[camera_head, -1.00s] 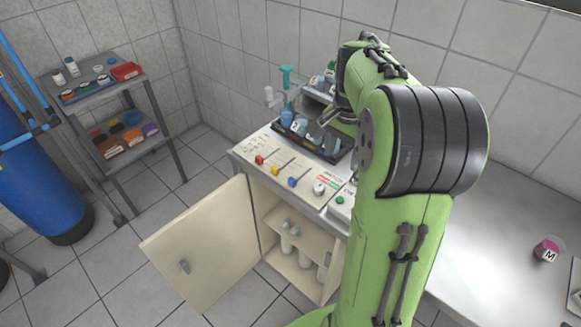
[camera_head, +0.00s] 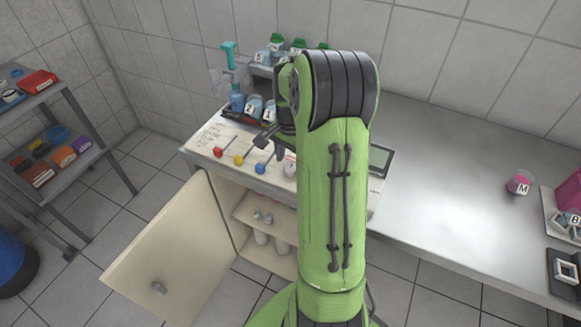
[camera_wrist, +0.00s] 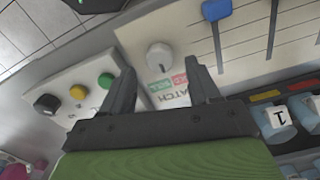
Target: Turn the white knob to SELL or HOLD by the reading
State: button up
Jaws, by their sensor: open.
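The white knob (camera_wrist: 159,56) is round with a pointer mark and sits on a pale panel (camera_wrist: 140,32). In the wrist view it lies between my two fingers, slightly beyond their tips; I cannot tell the height gap. Red and green label patches (camera_wrist: 172,84) and the word BATCH are printed beside it, partly by my right finger. My gripper (camera_wrist: 160,68) is open and empty. In the head view the white knob (camera_head: 290,169) shows beside my arm, and my gripper (camera_head: 264,142) is above the panel. A dark screen (camera_head: 380,159) is partly behind my arm; its reading is not legible.
Red, yellow and blue slider knobs (camera_head: 239,160) line the panel to the left. Green, yellow and black buttons (camera_wrist: 79,92) are on a nearby box. Numbered bottles (camera_head: 259,108) stand behind. The cabinet door (camera_head: 165,245) hangs open below. The counter on the right (camera_head: 450,175) is mostly clear.

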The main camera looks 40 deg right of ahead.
aim_at(290, 170)
notch_tip(290, 170, down, 2)
jog(key=shift+f, duration=0.2)
jog(key=c, duration=1)
jog(key=shift+c, duration=0.2)
jog(key=shift+n, duration=0.4)
jog(key=n+p, duration=0.1)
jog(key=n, duration=0.2)
jog(key=shift+w+r+n, duration=0.1)
jog(key=shift+n, duration=0.3)
jog(key=shift+n+p, duration=0.45)
jog(key=shift+n, duration=1.75)
